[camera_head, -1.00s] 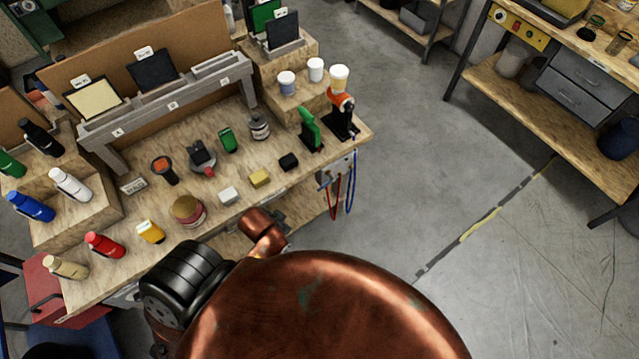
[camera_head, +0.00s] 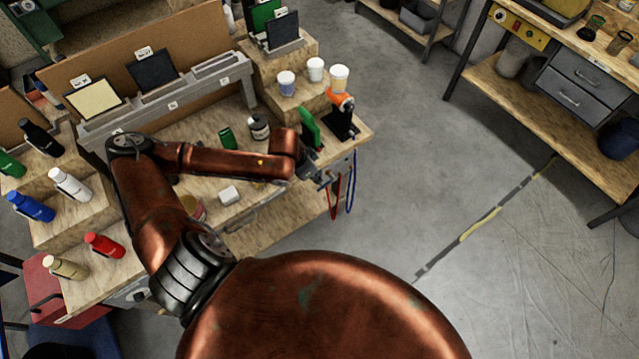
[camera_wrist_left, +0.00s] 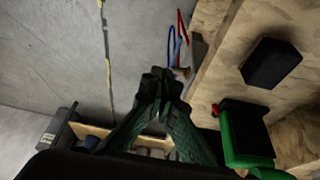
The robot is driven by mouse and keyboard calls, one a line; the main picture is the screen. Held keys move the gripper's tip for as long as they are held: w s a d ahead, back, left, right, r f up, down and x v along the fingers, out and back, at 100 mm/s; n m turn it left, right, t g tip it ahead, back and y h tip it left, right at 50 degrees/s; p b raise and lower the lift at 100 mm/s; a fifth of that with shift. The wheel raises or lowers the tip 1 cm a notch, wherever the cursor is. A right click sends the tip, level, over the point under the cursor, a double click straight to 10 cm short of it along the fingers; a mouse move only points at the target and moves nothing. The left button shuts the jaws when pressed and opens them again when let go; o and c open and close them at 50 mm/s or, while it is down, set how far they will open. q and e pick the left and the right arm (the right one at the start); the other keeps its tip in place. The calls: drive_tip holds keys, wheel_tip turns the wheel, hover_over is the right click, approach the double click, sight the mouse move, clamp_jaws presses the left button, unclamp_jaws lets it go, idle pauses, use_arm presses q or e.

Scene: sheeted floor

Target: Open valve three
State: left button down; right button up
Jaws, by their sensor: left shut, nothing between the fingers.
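No valve marked three can be read in either view. A grey fitting panel (camera_head: 342,170) sits on the end of the workbench, with a red hose (camera_head: 334,200) and a blue hose (camera_head: 351,190) hanging below. My left gripper (camera_head: 322,180) is beside this panel and partly covers it. In the left wrist view the gripper (camera_wrist_left: 163,85) is shut and empty, pointing toward the hoses; a small brass-coloured fitting (camera_wrist_left: 191,68) shows just beyond the fingertips. Whether they touch is unclear. My right gripper is not in view.
In the left wrist view a black block (camera_wrist_left: 270,63) lies near the gripper. Floor right of the bench is clear.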

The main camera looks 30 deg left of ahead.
use_arm(q)
drive_tip(key=a, duration=0.1)
drive_tip(key=a+r, duration=0.1)
drive_tip(key=a, duration=0.1)
drive_tip(key=shift+w+r+n, duration=0.25)
drive_tip(key=shift+w+n, duration=0.15)
drive_tip(key=shift+f+y, duration=0.1)
drive_tip(key=shift+y, duration=0.2)
drive_tip(key=x, duration=0.4)
drive_tip(key=b+x, duration=0.1)
drive_tip(key=x, duration=0.7)
drive_tip(key=shift+s+f, duration=0.2)
drive_tip(key=shift+f, duration=0.05)
drive_tip(key=shift+f+b, duration=0.3)
drive_tip(key=shift+f, duration=0.45)
